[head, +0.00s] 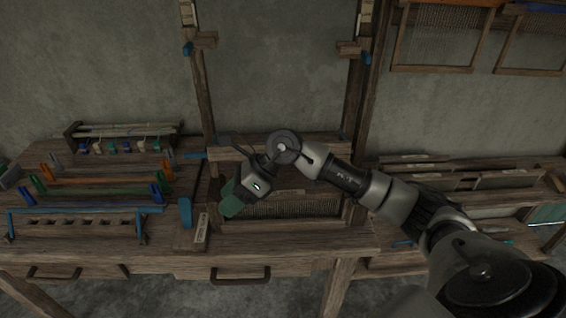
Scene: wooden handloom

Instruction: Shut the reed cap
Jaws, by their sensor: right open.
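The reed (300,209), a dark fine-toothed panel, sits in a wooden frame in the middle of the loom bench. A wooden bar (312,141) runs across above it, partly behind my right arm. I cannot tell for sure which bar is the reed cap or how far it stands open. My right gripper (236,192) is open in front of the left part of the reed frame. A green piece (231,201) shows at its fingers; whether they touch it is unclear. My wrist and forearm hide part of the frame's middle and right. My left gripper is out of view.
Wooden uprights (200,90) stand behind the bench. A rack with coloured bars (100,181) and a slotted wooden rail (75,225) fill the left. A blue-handled tool (185,212) lies left of the reed. Wooden frames (440,40) hang on the right wall.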

